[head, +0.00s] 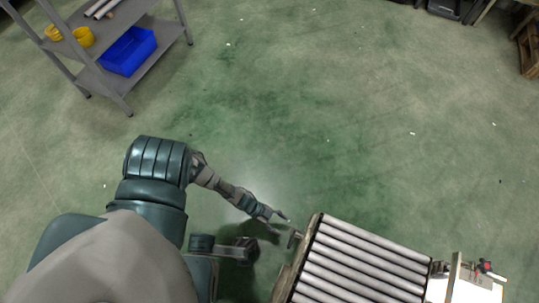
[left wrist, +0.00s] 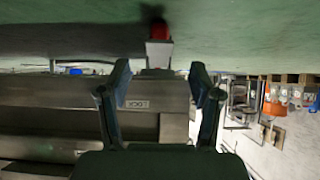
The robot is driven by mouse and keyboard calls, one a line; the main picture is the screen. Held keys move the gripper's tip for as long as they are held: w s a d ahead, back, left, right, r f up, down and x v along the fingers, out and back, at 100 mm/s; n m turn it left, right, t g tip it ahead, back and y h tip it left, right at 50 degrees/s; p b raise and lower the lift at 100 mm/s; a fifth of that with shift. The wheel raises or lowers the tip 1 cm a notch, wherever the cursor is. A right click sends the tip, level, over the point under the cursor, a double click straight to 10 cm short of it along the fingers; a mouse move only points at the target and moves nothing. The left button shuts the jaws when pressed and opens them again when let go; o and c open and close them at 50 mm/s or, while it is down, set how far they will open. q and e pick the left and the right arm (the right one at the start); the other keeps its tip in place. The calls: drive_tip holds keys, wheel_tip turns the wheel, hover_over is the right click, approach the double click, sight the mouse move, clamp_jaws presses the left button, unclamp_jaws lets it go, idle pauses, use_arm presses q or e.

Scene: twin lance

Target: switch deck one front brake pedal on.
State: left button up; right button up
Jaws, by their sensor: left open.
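A small grey pedal-like part (head: 293,238) sticks out from the near left corner of the roller deck (head: 360,262) in the head view. In the left wrist view a grey block (left wrist: 158,54) with a red end (left wrist: 158,31) stands out from a metal side with a plate marked LOCK (left wrist: 137,104); it is likely the brake pedal. My left gripper (head: 283,226) is open and empty beside the deck's corner. In the left wrist view its fingers (left wrist: 160,82) are spread to either side of the block, apart from it.
A grey shelf rack (head: 152,72) with a blue bin (head: 127,50) and yellow cups (head: 83,37) stands at the upper left. A red-knobbed part (head: 485,267) sits at the deck's right end. The green floor between is clear.

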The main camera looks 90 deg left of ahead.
use_arm(q)
drive_tip(key=v, duration=0.6)
drive_tip(key=shift+s, duration=0.1)
idle(0.3)
